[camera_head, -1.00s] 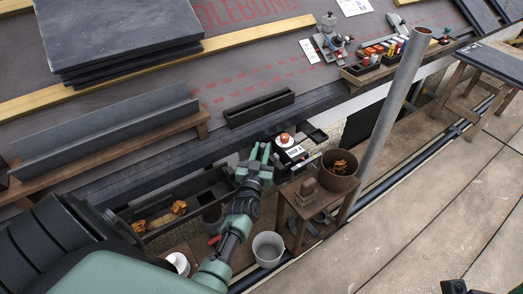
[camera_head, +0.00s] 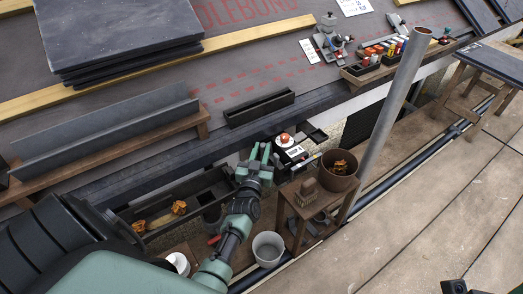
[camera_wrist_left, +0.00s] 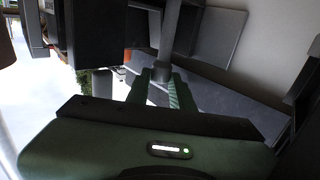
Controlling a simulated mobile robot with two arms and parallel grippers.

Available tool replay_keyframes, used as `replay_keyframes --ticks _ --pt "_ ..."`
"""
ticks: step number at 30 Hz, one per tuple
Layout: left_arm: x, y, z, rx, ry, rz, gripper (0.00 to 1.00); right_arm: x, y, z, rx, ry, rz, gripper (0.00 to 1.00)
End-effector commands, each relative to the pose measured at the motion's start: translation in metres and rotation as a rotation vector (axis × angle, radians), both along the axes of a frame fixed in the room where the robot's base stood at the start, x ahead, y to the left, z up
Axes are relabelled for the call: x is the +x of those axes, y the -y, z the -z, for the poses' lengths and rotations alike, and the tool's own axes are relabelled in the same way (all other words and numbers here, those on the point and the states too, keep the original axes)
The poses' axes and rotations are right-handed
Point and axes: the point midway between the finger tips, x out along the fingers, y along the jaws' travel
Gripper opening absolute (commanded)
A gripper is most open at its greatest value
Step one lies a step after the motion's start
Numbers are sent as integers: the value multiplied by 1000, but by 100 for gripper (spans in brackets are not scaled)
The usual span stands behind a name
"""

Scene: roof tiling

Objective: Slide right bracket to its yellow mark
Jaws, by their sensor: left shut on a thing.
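My left gripper (camera_head: 260,156) reaches to the roof's lower edge, beside the dark gutter trough (camera_head: 160,193). In the left wrist view my left gripper (camera_wrist_left: 158,90) is shut on a dark grey upright part (camera_wrist_left: 161,62), which appears to be the bracket. In the head view the gripper hides this part, so its full shape cannot be told. I cannot make out a yellow mark in any view.
Right of my left gripper, a small wooden stand (camera_head: 307,204) bears a rusty pot (camera_head: 339,181) and a brush. A grey bucket (camera_head: 268,248) stands below. A grey pipe (camera_head: 392,105) rises at right.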

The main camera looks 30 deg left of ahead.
Motion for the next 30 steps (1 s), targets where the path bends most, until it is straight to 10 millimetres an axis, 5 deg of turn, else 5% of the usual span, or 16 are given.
replay_keyframes --ticks 9,19,20,30 --pt "36 15 0 -3 2 -1 0 0 0 3 0 0 0 35" --pt "39 16 -1 -1 1 0 0 0 0 3 0 0 0 35" --pt "39 16 -1 -1 1 0 31 0 0 3 0 0 0 35" --pt "39 16 0 0 0 0 32 0 0 2 0 -1 0 35"
